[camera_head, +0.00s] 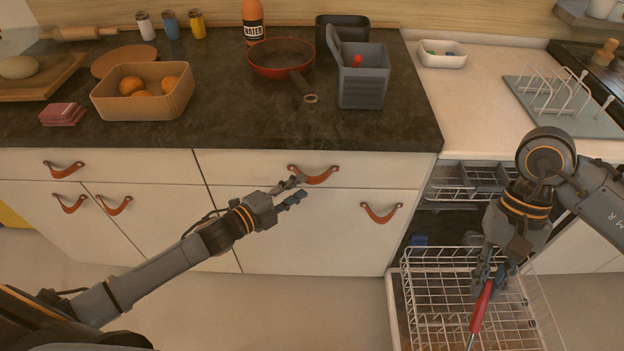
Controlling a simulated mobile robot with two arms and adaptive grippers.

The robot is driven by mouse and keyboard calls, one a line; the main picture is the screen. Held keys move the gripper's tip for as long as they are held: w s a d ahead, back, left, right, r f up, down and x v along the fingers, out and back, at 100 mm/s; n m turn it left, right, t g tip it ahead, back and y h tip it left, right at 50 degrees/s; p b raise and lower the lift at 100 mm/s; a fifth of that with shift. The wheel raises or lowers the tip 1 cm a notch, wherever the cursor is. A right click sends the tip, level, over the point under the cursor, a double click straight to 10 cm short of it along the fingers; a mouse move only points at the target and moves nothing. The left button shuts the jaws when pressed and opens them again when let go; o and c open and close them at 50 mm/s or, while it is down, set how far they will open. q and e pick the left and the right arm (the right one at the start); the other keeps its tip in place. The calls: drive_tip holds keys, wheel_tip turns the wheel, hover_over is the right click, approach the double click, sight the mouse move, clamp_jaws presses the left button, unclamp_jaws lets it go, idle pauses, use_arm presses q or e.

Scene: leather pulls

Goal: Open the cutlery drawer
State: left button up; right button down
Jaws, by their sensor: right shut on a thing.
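Two closed white drawer fronts sit under the dark counter, a left one (120,163) and a right one (240,168). Each has a red-brown leather pull: the left drawer's pull (64,169) and the right drawer's pull (313,175). No label shows which is the cutlery drawer. My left gripper (296,188) is at the lower left end of the right drawer's pull, its fingers apart and nothing held. I cannot tell whether it touches the leather. My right gripper (485,277) is shut on a red-handled utensil (481,308), pointing down over the dishwasher's lower rack.
The open dishwasher has a lower wire rack (420,300) and an upper rack (470,180) at the right. Cupboard doors with leather pulls (381,212) lie below the drawers. A pan (281,58), grey bin (362,85) and orange crate (140,105) stand on the counter.

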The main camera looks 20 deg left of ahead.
sight(308, 182)
use_arm(q)
drive_tip(key=x, duration=0.5)
drive_tip(key=shift+w, duration=0.15)
clamp_jaws()
